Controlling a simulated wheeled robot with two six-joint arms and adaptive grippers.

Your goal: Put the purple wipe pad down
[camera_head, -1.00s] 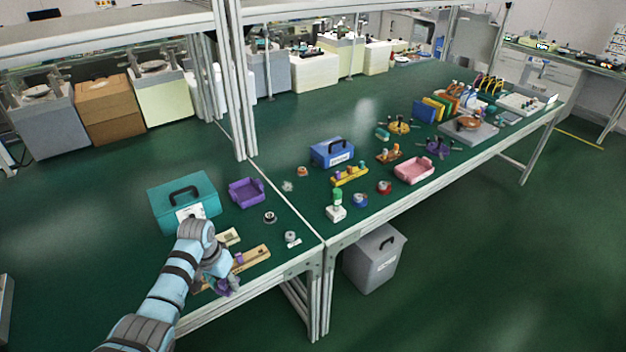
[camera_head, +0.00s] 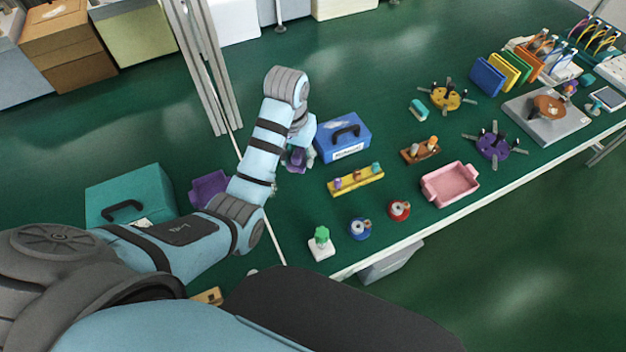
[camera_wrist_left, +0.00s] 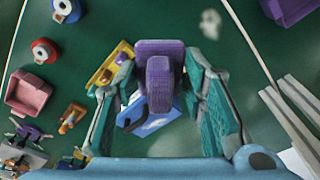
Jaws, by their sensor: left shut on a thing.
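The purple wipe pad (camera_wrist_left: 160,50) is between the fingers of my left gripper (camera_wrist_left: 159,66), which is shut on its purple grip. In the head view the left gripper (camera_head: 300,150) hangs over the green bench, just left of the blue toolbox (camera_head: 343,137). The pad also shows there (camera_head: 297,159), partly hidden by the gripper. The wrist view looks down past the pad to the bench, with the blue toolbox (camera_wrist_left: 157,122) partly covered behind it. I cannot tell whether the pad touches the bench. My right gripper is not in view.
A yellow rack (camera_head: 355,181) stands below the toolbox, and a purple tray (camera_head: 209,187) is to the left. A pink tray (camera_head: 450,184), red spool (camera_head: 399,209) and blue spool (camera_head: 360,228) are near the front edge. A crumpled pale scrap (camera_wrist_left: 210,23) lies nearby. The bench behind the toolbox is clear.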

